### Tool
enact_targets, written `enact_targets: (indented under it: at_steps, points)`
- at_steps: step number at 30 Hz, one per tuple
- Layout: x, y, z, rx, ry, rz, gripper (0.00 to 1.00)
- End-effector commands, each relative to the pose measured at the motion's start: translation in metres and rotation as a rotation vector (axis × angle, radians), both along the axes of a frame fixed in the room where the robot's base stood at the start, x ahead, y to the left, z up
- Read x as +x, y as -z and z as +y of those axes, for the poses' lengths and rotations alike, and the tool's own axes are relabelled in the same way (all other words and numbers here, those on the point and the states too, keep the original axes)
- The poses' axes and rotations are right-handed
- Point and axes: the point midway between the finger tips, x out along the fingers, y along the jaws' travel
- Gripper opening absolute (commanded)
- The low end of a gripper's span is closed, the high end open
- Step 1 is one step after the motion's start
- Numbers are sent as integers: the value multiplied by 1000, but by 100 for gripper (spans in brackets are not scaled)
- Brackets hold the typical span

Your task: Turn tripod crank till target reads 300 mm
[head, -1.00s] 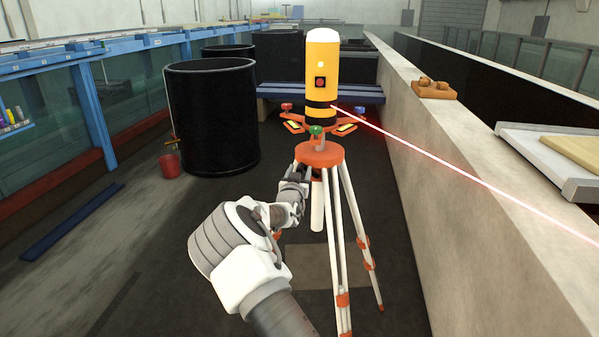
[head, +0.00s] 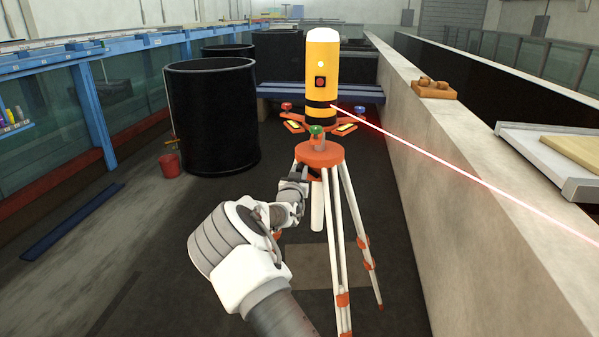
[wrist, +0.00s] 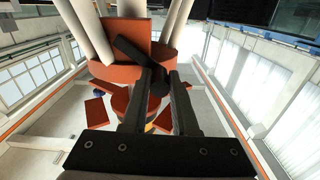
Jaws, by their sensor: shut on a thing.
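The orange and white tripod (head: 320,155) stands ahead, carrying a yellow laser level (head: 322,75). A red beam runs from it to the right and out of the head view. In the wrist view, the black crank (wrist: 129,50) sticks out beside the orange tripod head (wrist: 125,68). My gripper (wrist: 163,80) is shut on the crank's black handle, which shows between the two fingers. In the head view my arm reaches to just under the tripod head, and the fingertips and crank are hard to make out there. The target and its reading are not in view.
A concrete wall (head: 440,200) runs close along the tripod's right, with a wooden block (head: 433,91) and a tray (head: 550,165) on top. A large black tank (head: 212,120) and red bucket (head: 169,164) stand to the left. The floor at left is mostly clear.

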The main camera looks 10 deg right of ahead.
Motion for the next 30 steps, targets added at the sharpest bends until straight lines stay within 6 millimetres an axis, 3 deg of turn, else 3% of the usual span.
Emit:
enact_targets:
  at_steps: [30]
  points:
    - [0,5,1,-30,0,11,0]
